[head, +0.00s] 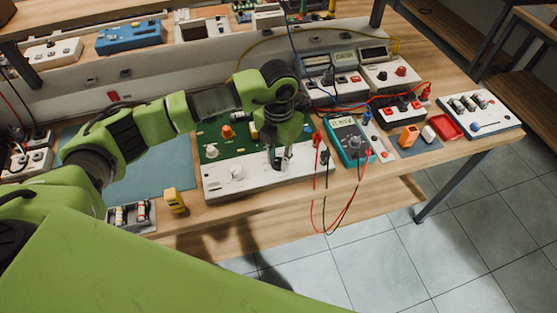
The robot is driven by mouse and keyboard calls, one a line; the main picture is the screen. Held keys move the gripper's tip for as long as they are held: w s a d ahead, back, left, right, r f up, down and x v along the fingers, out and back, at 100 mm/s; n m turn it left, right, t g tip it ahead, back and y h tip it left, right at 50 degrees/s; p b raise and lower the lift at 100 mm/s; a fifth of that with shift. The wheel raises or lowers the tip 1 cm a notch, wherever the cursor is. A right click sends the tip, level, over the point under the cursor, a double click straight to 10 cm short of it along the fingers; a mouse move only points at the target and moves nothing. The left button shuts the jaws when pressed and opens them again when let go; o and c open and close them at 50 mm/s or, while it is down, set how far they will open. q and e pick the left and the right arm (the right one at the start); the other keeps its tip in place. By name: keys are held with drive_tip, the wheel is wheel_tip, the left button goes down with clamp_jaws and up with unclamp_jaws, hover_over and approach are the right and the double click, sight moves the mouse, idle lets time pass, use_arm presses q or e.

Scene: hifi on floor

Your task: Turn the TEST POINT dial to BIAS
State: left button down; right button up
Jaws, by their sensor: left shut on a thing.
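A unit with a green circuit board (207,133) and a white front panel (262,183) sits on the wooden bench in the middle of the head view. A white knob (237,172) is on the left part of the panel, another white knob (211,151) is behind it, and an orange knob (227,131) is on the board. My left gripper (278,164) points down over the right part of the panel and is shut on a dial there. The gripper mostly hides that dial. Labels are too small to read. My right gripper is not in view.
A teal multimeter (348,138) with red and black leads stands right of the unit; the leads hang over the bench's front edge. A small yellow device (174,200) stands at the left front edge. Power supplies (390,72) and a red tray (445,125) are farther right.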

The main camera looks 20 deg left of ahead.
sight(278, 161)
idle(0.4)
use_arm(q)
drive_tip(key=c, duration=1.8)
unclamp_jaws()
drive_tip(key=shift+r, duration=0.1)
wheel_tip(278, 161, up, 12)
drive_tip(key=shift+f, duration=0.1)
